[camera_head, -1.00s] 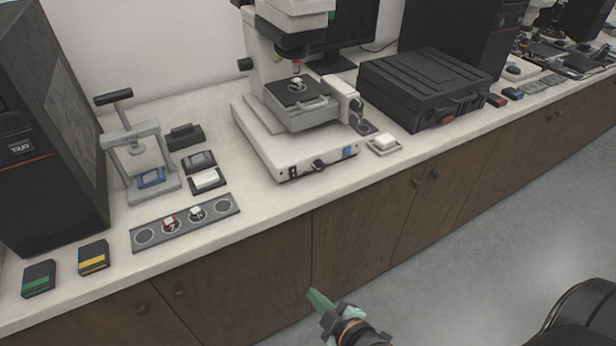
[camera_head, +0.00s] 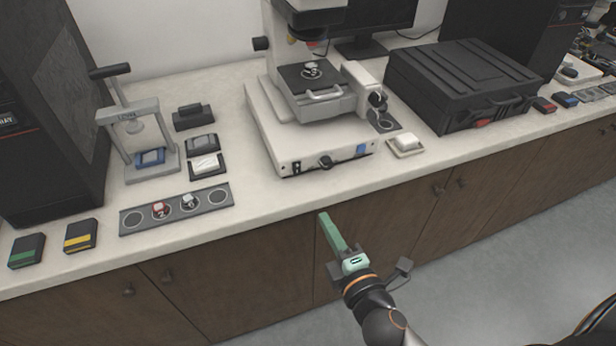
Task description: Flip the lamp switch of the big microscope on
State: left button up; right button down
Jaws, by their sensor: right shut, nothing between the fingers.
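The big microscope (camera_head: 262,127) stands on the bench in the middle of the head view, a white body with a black stage. Its base front carries a small black rocker switch (camera_head: 297,168) at the left, a dark knob (camera_head: 325,162) in the middle and a blue element (camera_head: 361,150) at the right. Which of these is the lamp switch is not labelled legibly. My right gripper (camera_head: 325,218), with green fingers, is shut and empty. It is in front of the bench edge, below the microscope's front panel and apart from it. My left gripper is not in view.
A mounting press (camera_head: 146,118) stands left of the microscope, with a grey strip (camera_head: 215,198) holding small mounts in front. Green (camera_head: 27,250) and yellow (camera_head: 80,236) boxes lie near the left edge. A black case (camera_head: 455,75) and a white dish (camera_head: 405,146) are at the right.

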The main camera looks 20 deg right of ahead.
jog(key=shift+w+a, duration=0.1)
dwell(0.3)
send_near(298, 173)
jog(key=w, duration=0.5)
jog(key=shift+w+a+f, duration=0.1)
jog(key=shift+f, duration=0.2)
jog(key=shift+w+f, duration=0.1)
jog(key=shift+w, duration=0.7)
